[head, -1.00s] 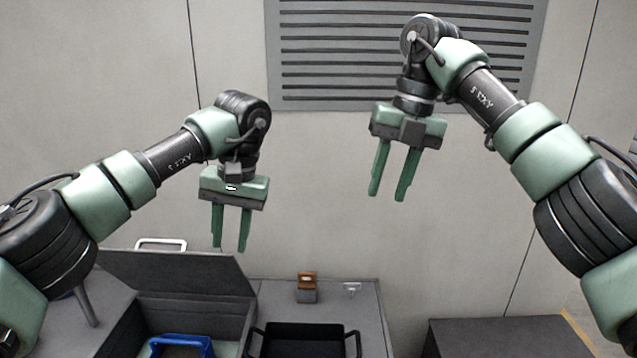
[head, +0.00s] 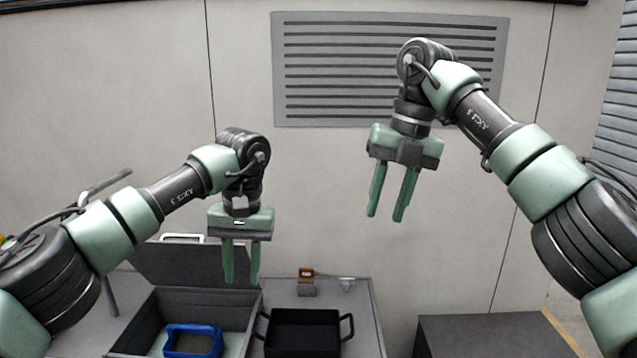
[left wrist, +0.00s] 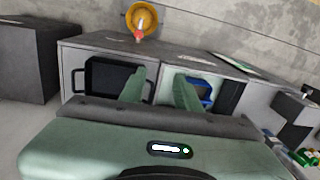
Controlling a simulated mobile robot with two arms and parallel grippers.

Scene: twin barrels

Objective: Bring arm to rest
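My left gripper (head: 241,262) hangs fingers down above the counter, over the gap between an open-lidded bin and a black tray. Its two green fingers are apart with nothing between them; they also show apart in the left wrist view (left wrist: 158,90). My right gripper (head: 386,205) hangs fingers down in the air in front of the wall, higher than the left. Its fingers are apart and empty. Neither gripper touches anything.
The grey counter (head: 362,318) holds a bin with a raised lid (head: 190,265), a blue-handled basket (head: 194,329) inside it, a black two-handled tray (head: 303,316) and a small brown-topped block (head: 306,284). A dark box (head: 490,335) stands at right. A louvred vent (head: 390,65) is on the wall.

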